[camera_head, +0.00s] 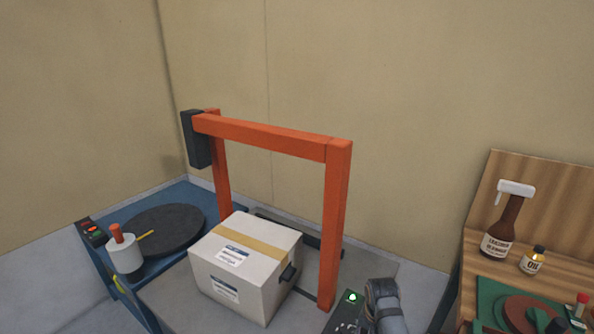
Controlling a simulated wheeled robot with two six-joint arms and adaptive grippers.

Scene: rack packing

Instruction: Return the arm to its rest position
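Neither of my grippers can be made out. A grey, rounded piece with a dark top (385,304) rises at the bottom edge, right of centre. It may be part of my arm, but no fingertips show on it. A closed white carton (240,270) with a tan tape strip and printed labels sits upright on a grey surface. A dark handle or slot shows on its right side. No gripper touches the carton in this view.
An orange frame (265,136) arches behind the carton. A black turntable (165,230) and a white cylinder (124,256) are at left. A green-lit dark box (346,312) stands at the bottom. A brown spray bottle (503,225) and oil bottle (533,260) stand on the wooden bench at right.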

